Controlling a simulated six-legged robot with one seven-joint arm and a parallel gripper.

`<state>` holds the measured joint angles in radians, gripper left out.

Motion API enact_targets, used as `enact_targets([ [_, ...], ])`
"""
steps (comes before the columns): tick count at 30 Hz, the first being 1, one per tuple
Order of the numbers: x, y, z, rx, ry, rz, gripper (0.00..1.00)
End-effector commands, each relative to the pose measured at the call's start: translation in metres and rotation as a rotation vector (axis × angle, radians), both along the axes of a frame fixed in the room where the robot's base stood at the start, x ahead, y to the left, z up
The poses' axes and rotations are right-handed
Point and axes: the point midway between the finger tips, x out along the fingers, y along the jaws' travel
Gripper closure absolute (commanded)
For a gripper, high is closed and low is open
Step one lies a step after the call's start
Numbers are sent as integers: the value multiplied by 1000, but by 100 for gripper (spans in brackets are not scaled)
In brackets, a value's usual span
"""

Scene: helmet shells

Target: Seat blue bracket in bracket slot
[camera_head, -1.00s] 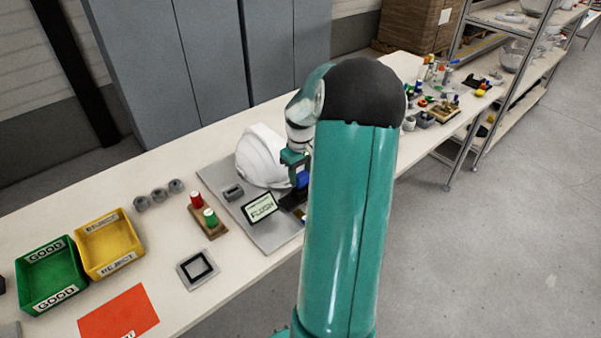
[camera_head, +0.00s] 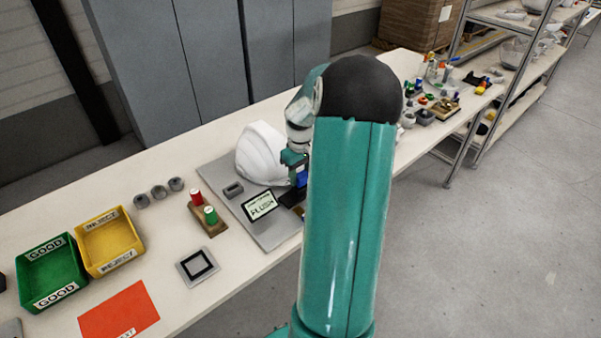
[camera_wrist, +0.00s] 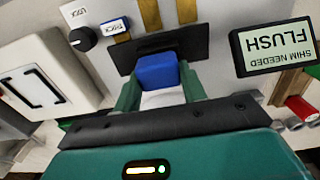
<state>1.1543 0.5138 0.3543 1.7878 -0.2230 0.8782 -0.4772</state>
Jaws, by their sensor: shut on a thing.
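The blue bracket (camera_wrist: 157,72) is held between the two green fingers of my gripper (camera_wrist: 160,88). It stands in front of a black block (camera_wrist: 128,56) in the wrist view, very close to it. I cannot tell whether they touch, and no slot opening is clearly visible. In the head view my gripper (camera_head: 296,164) points down beside the white helmet shell (camera_head: 258,153). The blue bracket (camera_head: 302,179) shows below it, partly hidden by my arm. The black block (camera_head: 289,197) lies just under it.
Red and green pegs (camera_head: 203,209), a green bin (camera_head: 52,274) and a yellow bin (camera_head: 109,242) stand left.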

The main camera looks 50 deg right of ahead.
Motion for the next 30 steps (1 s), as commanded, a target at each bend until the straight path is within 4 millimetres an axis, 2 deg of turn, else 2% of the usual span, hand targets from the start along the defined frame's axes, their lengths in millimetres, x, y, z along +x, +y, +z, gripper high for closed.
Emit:
enact_targets([
  [30, 0, 0, -10, 1, 1, 0, 75],
])
